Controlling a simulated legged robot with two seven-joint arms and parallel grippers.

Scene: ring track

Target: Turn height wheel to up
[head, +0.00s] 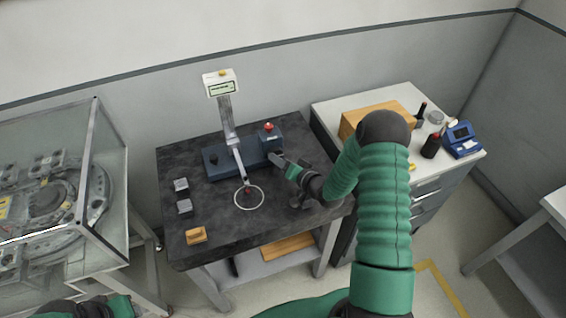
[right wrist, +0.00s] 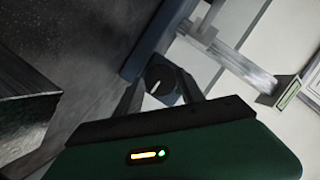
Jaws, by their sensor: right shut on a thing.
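The device with the height wheel stands on the dark table, with a blue-grey base (head: 222,162), an upright post (head: 230,122) and a display (head: 219,84) on top. The wheel is hidden behind my gripper in the head view. In the right wrist view a dark round wheel (right wrist: 160,86) with a white mark sits between the fingers. My right gripper (head: 277,159) reaches the right end of the base and is shut on the wheel. Part of my left arm (head: 118,305) shows at the bottom left; its jaws are out of sight.
A red button (head: 268,127) tops a box behind my right gripper. Small blocks (head: 184,206) and an orange piece (head: 196,236) lie at left. A glass-walled case (head: 60,190) stands far left; a cabinet (head: 385,98) stands right.

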